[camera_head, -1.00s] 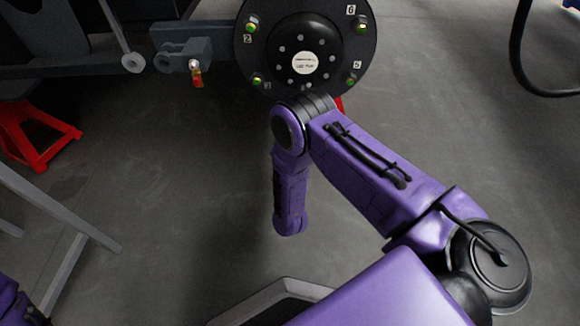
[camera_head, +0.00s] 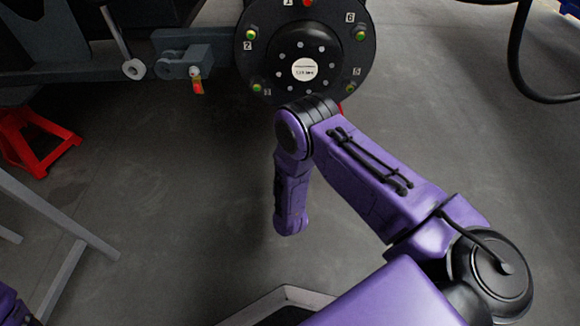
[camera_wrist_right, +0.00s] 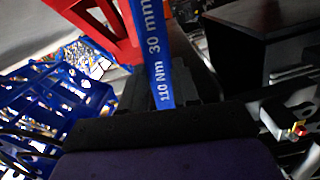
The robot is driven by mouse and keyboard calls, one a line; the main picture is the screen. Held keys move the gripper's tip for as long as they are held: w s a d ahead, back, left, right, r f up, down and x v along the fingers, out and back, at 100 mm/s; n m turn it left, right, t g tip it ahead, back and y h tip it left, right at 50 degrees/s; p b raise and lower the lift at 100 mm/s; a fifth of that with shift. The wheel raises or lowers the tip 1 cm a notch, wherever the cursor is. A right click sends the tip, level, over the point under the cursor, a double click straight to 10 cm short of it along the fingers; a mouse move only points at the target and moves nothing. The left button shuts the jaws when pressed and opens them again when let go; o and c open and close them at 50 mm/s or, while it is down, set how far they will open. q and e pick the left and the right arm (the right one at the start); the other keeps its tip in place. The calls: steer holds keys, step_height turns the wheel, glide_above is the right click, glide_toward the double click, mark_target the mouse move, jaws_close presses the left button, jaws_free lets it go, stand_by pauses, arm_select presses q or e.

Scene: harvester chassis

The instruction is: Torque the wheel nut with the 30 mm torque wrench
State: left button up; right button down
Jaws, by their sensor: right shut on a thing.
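The wheel hub (camera_head: 330,52) is a dark round plate at the top of the head view. Numbered labels sit beside its nuts. The nut by label 1 (camera_head: 308,3) is red, at the top picture edge. The nuts by labels 2 (camera_head: 251,34), 6 (camera_head: 360,36) and 5 (camera_head: 351,86) show green, as does one at the lower left (camera_head: 257,87). In the right wrist view my right gripper (camera_wrist_right: 168,100) is shut on the blue torque wrench (camera_wrist_right: 153,50), marked 110 Nm 30 mm. The wrench's head is out of view. My left gripper is not in view.
A red stand (camera_head: 38,140) and a grey metal frame (camera_head: 62,225) stand at left. A chassis bracket (camera_head: 182,65) with a red-yellow tag is left of the hub. A black hose (camera_head: 520,65) hangs at right. The wrist view shows blue lattice (camera_wrist_right: 65,105) and a red part (camera_wrist_right: 100,25).

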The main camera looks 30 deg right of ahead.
steer(key=shift+r, duration=0.1)
steer(key=shift+w+a+r+m, duration=0.15)
steer(key=shift+w+a+m, duration=0.25)
steer(key=shift+a, duration=0.2)
steer(key=shift+w+a+r+m, duration=0.15)
steer(key=shift+w+a+m, duration=0.25)
steer(key=shift+a, duration=0.15)
steer(key=shift+a, duration=0.1)
steer(key=shift+w+a+r+m+p, duration=0.2)
steer(key=shift+w+a+r+m, duration=0.15)
steer(key=shift+a, duration=0.2)
steer(key=shift+w+a+r+m+p, duration=0.2)
steer(key=shift+w+a+m, duration=0.1)
steer(key=shift+a+m, duration=0.2)
steer(key=shift+w+a+r+m, duration=0.35)
steer(key=shift+a+r+m, duration=0.05)
steer(key=shift+a, duration=0.15)
steer(key=shift+w+a+r+m, duration=0.3)
steer(key=shift+a+r+m, duration=0.1)
steer(key=shift+a, duration=0.1)
